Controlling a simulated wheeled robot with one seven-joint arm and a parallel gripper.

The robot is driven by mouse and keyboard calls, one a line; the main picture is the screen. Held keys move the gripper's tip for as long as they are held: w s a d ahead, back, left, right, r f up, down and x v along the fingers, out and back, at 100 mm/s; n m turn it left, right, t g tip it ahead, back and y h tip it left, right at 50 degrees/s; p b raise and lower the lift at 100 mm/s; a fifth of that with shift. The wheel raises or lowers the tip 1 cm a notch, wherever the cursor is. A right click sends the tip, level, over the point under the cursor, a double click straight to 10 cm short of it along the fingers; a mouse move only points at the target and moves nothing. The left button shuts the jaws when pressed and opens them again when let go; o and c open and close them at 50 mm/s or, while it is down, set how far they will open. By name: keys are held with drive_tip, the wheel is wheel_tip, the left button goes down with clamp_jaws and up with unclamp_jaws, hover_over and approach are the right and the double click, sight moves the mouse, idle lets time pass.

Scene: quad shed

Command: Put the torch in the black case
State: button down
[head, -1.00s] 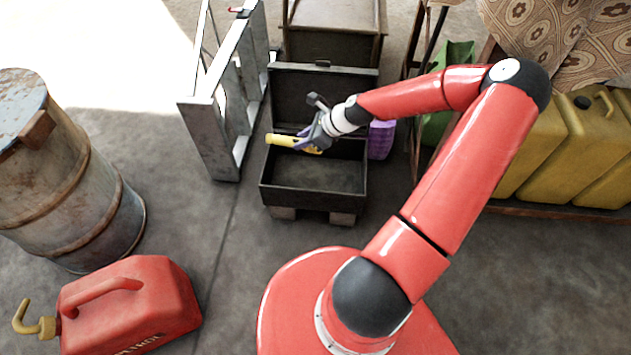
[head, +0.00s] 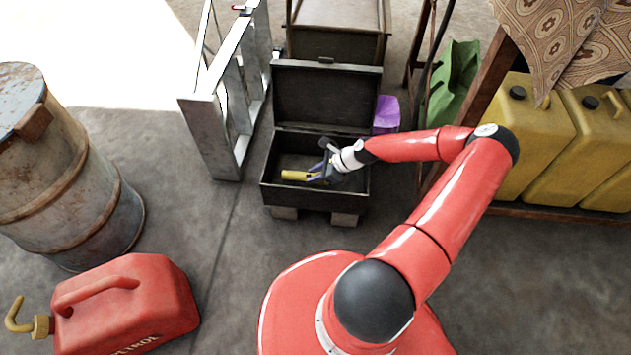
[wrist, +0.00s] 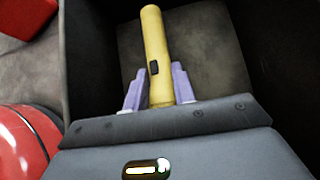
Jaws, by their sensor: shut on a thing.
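The yellow torch (head: 297,175) is held in my gripper (head: 318,176), inside the outline of the open black case (head: 312,198). In the wrist view the torch (wrist: 154,50) points away from me between the two purple fingers (wrist: 158,88), with a dark switch on its side. The fingers are shut on its near part. The case's dark walls (wrist: 88,50) rise around it, and its grey floor shows beyond. I cannot tell whether the torch touches the floor. The case lid stands open at the back.
A metal frame (head: 212,130) stands close to the case's left. A purple object (head: 386,112) is behind its right side, and a wooden cabinet (head: 336,40) is behind it. A red petrol can (head: 130,305) and a rusty drum (head: 65,185) are at left. Yellow jerrycans (head: 530,140) stand at right.

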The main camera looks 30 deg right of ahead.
wheel_tip(320, 180, down, 4)
drive_tip(key=shift+r, duration=0.15)
drive_tip(key=c, duration=1.1)
unclamp_jaws()
drive_tip(key=shift+c, duration=0.2)
drive_tip(key=v, duration=1.1)
drive_tip(key=s+a+r+n+g+h, duration=0.1)
drive_tip(key=s+a+r+n+h, duration=0.15)
drive_tip(key=r+n, duration=0.5)
drive_tip(key=s+a+r+n+g+h, duration=0.2)
drive_tip(key=a+r+n+h, duration=0.15)
drive_tip(key=r, duration=0.75)
drive_tip(key=s+a+r+n+g+h, duration=0.1)
drive_tip(key=s+a+r+n+h, duration=0.25)
drive_tip(key=r+n, duration=0.45)
drive_tip(key=s+a+r+n+t+y, duration=0.1)
drive_tip(key=s+a+r+n+t, duration=0.1)
drive_tip(key=s+a+r, duration=0.3)
drive_tip(key=s+a+r+n+t+y, duration=0.1)
drive_tip(key=s+a+r+n+t, duration=0.1)
drive_tip(key=s+a+r+n, duration=0.2)
drive_tip(key=a+v, duration=0.1)
drive_tip(key=v, duration=0.5)
drive_tip(key=shift+a+r+p, duration=0.25)
drive_tip(key=shift+a+p, duration=0.05)
drive_tip(key=shift+p, duration=0.05)
